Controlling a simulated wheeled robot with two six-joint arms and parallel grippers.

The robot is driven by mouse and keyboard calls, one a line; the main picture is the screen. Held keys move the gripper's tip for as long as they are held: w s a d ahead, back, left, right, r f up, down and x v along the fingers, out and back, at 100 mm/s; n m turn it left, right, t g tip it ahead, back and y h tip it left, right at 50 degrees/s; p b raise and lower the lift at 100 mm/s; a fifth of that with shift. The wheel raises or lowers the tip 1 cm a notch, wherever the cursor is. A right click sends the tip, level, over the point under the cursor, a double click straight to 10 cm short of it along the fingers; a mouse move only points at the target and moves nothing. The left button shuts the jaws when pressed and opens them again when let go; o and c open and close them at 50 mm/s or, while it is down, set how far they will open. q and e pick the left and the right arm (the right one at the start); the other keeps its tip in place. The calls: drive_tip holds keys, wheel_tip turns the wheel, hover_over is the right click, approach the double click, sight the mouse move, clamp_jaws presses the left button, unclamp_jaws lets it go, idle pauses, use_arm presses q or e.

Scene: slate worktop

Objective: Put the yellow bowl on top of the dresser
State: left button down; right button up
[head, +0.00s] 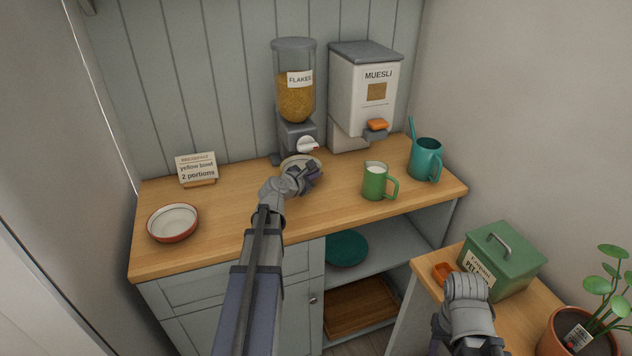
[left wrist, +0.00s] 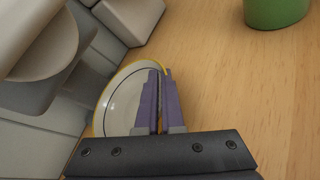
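The yellow bowl (head: 300,162) stands on the wooden top of the grey dresser (head: 230,218), under the spout of the flakes dispenser (head: 296,100). In the left wrist view the bowl (left wrist: 120,103) shows a pale, seemingly empty inside and a yellow rim. My left gripper (head: 305,174) is at its near right side. Its purple fingers (left wrist: 162,75) are close together across the rim, one inside and one outside. My right gripper (head: 466,278) is over the lower side table by the green box; its fingers are hidden.
A muesli dispenser (head: 362,95), a green jug (head: 376,182) and a teal watering can (head: 425,160) stand to the right. A red bowl (head: 173,222) and a card reading "yellow bowl 2 portions" (head: 197,168) are left.

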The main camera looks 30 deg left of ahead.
use_arm(q)
drive_tip(key=shift+f, duration=0.55)
drive_tip(key=shift+r, duration=0.15)
use_arm(e)
drive_tip(key=shift+f, duration=0.45)
use_arm(q)
drive_tip(key=c, duration=1.1)
unclamp_jaws()
drive_tip(key=shift+o, duration=0.2)
use_arm(e)
drive_tip(key=shift+f, duration=0.1)
use_arm(q)
drive_tip(key=shift+s+r, duration=0.1)
drive_tip(key=shift+r, duration=0.05)
drive_tip(key=p+v, duration=0.4)
drive_tip(key=v, duration=0.7)
drive_tip(key=shift+s, duration=0.45)
use_arm(e)
wheel_tip(320, 180, up, 4)
drive_tip(key=shift+r, duration=0.15)
